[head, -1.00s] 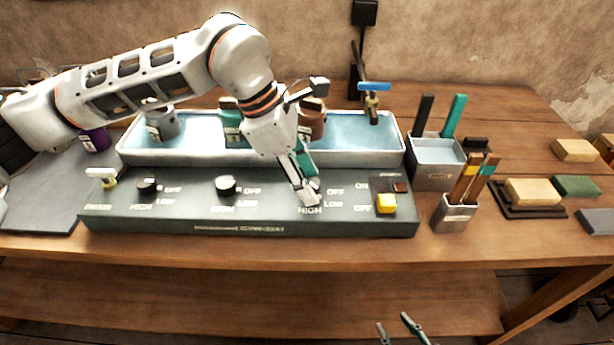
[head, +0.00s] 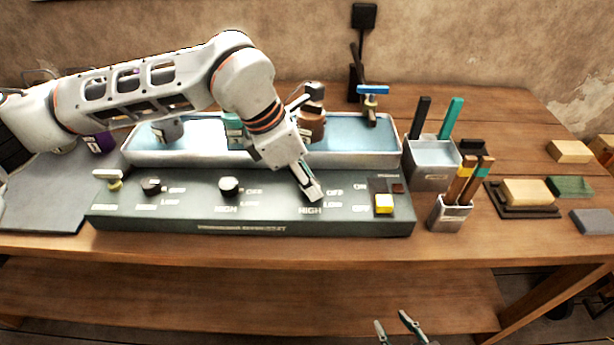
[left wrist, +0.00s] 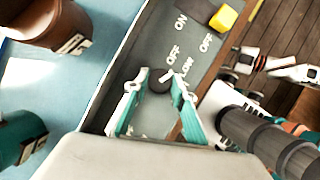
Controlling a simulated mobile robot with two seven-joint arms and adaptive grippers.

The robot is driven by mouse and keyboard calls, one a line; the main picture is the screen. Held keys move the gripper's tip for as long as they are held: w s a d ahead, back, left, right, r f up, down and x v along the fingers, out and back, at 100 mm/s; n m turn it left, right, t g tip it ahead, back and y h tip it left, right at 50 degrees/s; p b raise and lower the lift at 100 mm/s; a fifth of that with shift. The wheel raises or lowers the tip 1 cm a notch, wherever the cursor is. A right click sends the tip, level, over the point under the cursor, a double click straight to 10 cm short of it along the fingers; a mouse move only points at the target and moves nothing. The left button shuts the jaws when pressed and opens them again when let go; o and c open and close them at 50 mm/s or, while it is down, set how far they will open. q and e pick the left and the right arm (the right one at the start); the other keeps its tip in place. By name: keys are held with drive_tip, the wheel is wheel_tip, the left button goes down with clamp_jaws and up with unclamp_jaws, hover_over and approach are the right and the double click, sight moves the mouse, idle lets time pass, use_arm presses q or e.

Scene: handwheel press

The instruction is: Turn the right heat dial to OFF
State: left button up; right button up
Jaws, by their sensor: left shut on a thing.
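The right heat dial (left wrist: 160,82) is a small dark round knob on the dark control panel (head: 270,215). In the left wrist view it sits between the fingertips of my left gripper (left wrist: 161,84), which is shut on it. A small white mark shows by the knob, but I cannot tell exactly where the dial points. In the head view my left gripper (head: 312,192) hides this dial; its HIGH, LOW and OFF labels show around it. My right gripper (head: 393,325) is open and empty at the bottom edge, in front of the table.
The middle dial (head: 229,186) and left dial (head: 151,186) are on the same panel. A yellow switch (head: 384,204) is right of the held dial. Behind stands a water trough (head: 355,160) with pots. A grey cup of brushes (head: 450,215) stands to the right.

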use_arm(q)
drive_tip(key=n+t, duration=0.1)
drive_tip(key=n, duration=0.1)
drive_tip(key=shift+n, duration=0.3)
drive_tip(key=shift+s+d+n+t+y, duration=0.1)
drive_tip(key=shift+n+t+y, duration=0.35)
drive_tip(key=shift+n, duration=0.75)
drive_tip(key=o, duration=1.1)
drive_tip(key=shift+y, duration=0.25)
drive_tip(key=v, duration=1.2)
